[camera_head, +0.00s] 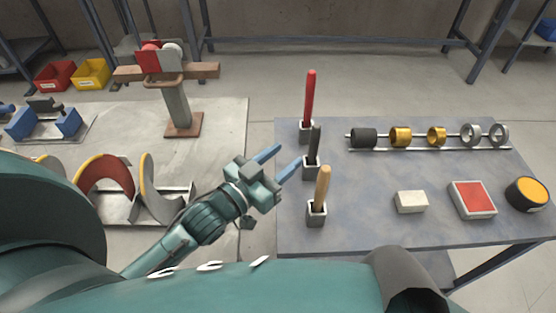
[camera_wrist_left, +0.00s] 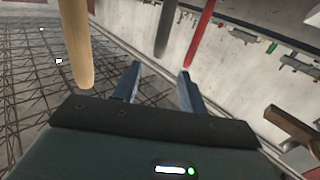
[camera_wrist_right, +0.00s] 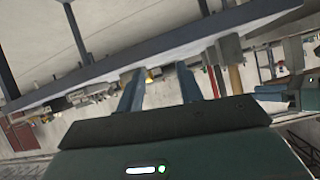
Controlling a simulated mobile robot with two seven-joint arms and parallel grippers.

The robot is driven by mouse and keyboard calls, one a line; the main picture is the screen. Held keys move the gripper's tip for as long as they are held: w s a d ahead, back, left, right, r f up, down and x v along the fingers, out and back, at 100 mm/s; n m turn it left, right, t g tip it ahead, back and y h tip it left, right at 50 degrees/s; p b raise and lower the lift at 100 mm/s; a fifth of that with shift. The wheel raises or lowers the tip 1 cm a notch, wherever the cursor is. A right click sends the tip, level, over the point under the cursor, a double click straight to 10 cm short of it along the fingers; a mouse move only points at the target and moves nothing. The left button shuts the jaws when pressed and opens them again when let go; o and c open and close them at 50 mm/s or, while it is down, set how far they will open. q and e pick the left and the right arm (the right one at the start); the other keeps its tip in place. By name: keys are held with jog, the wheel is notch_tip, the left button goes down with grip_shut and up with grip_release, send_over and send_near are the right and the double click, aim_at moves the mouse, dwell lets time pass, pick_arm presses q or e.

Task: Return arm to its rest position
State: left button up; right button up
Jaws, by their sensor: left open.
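My left gripper (camera_head: 281,161) is open and empty in the head view, just left of the table and its upright handles. In the left wrist view its two fingers (camera_wrist_left: 160,72) stand apart with nothing between them. A wooden handle (camera_head: 322,187), a dark handle (camera_head: 315,142) and a red handle (camera_head: 309,97) stand in small holders along the table's left edge. My right gripper (camera_wrist_right: 160,75) shows only in its own wrist view; its fingers are apart and nothing is visibly held.
The grey table (camera_head: 380,215) carries a rod with several rings (camera_head: 400,137), a pale block (camera_head: 410,201), a red-topped block (camera_head: 472,199) and a yellow-topped disc (camera_head: 527,193). On the left are a post stand (camera_head: 178,105) and curved pieces (camera_head: 105,175). Floor between is clear.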

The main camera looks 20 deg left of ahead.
pick_arm(q)
jog(key=shift+s+a, duration=0.15)
jog(key=shift+s, duration=0.25)
jog(key=s+d+f+n+g+y+p, duration=0.1)
jog(key=s+f+g+y+p, duration=0.2)
jog(key=s+f+g+p, duration=0.3)
jog(key=s+f+p, duration=0.1)
jog(key=s+f, duration=0.2)
jog(key=s, duration=0.2)
jog(key=shift+s, duration=0.2)
pick_arm(e)
jog(key=r, duration=0.1)
jog(key=d+r, duration=0.1)
jog(key=r+h, duration=0.1)
jog(key=shift+s+d+g, duration=0.3)
jog(key=shift+d+g, duration=0.1)
